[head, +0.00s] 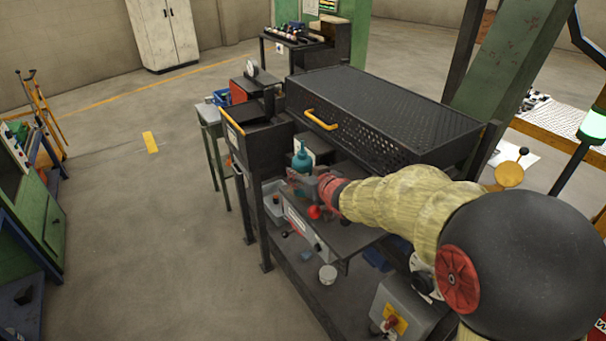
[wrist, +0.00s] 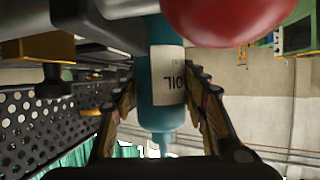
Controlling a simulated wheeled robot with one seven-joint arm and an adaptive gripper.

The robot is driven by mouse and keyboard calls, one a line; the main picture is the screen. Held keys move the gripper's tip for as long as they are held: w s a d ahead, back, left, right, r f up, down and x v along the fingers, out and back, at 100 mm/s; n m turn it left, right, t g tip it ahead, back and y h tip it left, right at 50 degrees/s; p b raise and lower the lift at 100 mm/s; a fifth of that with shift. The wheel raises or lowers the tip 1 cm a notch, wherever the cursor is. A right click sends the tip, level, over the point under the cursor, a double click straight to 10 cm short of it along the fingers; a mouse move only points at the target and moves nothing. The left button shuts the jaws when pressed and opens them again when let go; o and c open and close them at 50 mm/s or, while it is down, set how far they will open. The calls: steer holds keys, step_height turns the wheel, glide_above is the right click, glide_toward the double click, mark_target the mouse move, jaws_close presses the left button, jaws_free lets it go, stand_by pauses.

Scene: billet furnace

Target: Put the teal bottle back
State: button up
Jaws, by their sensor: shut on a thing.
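The teal bottle (head: 302,159) stands out above my gripper (head: 308,183) in the head view, close to the front left corner of the black perforated hood. In the wrist view the teal bottle (wrist: 160,118) fills the middle, with a white label reading OIL and a narrow nozzle. The two fingers of my gripper (wrist: 163,92) are on either side of it, shut on it. The bottle looks roughly upright in the head view. Its lower part is hidden by my gripper there, so I cannot tell whether its base touches anything.
A red ball knob (head: 315,212) is just below my gripper and looms large in the wrist view (wrist: 230,12). The perforated hood (head: 385,110) with a yellow handle (head: 321,120) is behind.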

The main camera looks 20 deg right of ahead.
steer(key=o, duration=1.4)
steer(key=shift+s+r, duration=0.1)
steer(key=shift+r, duration=0.15)
steer(key=p+v, duration=0.4)
steer(key=v, duration=0.8)
steer(key=shift+d+r, duration=0.2)
steer(key=s+d+r+m+g+h, duration=0.2)
steer(key=s+d+r+g+h, duration=0.15)
steer(key=s, duration=0.65)
steer(key=s+a+g, duration=0.1)
steer(key=s+a, duration=0.1)
steer(key=s, duration=0.4)
steer(key=s+a+f+g+y, duration=0.1)
steer(key=s+a+g, duration=0.1)
steer(key=s, duration=0.5)
steer(key=s+a+g, duration=0.1)
steer(key=s+a, duration=0.1)
steer(key=s, duration=0.4)
steer(key=shift+s+f, duration=0.2)
steer(key=shift+f, duration=0.1)
